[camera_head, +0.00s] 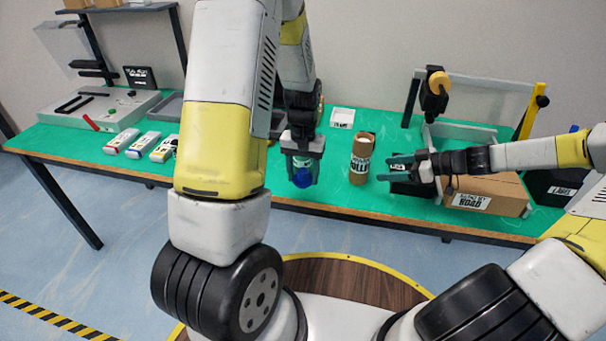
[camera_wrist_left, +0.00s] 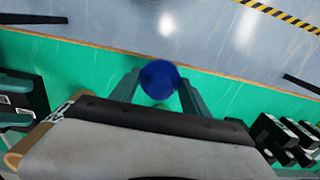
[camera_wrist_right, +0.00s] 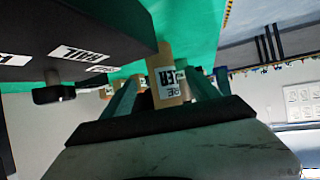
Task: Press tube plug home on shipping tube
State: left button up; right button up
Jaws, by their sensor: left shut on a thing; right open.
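The brown cardboard shipping tube (camera_head: 361,158) stands upright on the green table, a black-and-white label on its side. My left gripper (camera_head: 302,176) points down to the left of the tube and is shut on the blue tube plug (camera_head: 302,178). The plug also shows between the fingers in the left wrist view (camera_wrist_left: 159,79), apart from the tube. My right gripper (camera_head: 388,168) is open just right of the tube, fingers pointing at it. In the right wrist view the tube (camera_wrist_right: 166,85) shows between the fingers; I cannot tell whether they touch it.
A labelled cardboard box (camera_head: 488,196) lies right of the tube, under my right arm. A grey and yellow frame (camera_head: 470,80) stands behind it. Several small white-topped items (camera_head: 142,145) lie at left, beside a grey machine (camera_head: 100,108). A small white tray (camera_head: 342,117) lies behind the tube.

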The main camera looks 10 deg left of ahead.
aim_at(363, 172)
jog(key=x, duration=0.9)
jog(key=shift+w+a+f, duration=0.1)
jog(key=shift+a+f, duration=0.05)
jog(key=shift+a, duration=0.2)
jog(key=c, duration=0.9)
jog(key=shift+f, duration=0.1)
dwell(0.3)
pick_arm(q)
jog(key=w+d+r+m, duration=0.3)
jog(key=w+d+r, duration=0.9)
jog(key=d+r, duration=0.3)
notch_tip(363, 172, up, 3)
jog(key=shift+w+d+f+m, duration=0.15)
jog(key=shift+w+d+m, duration=0.05)
jog(key=shift+d+m, duration=0.1)
pick_arm(e)
jog(key=shift+d, duration=0.1)
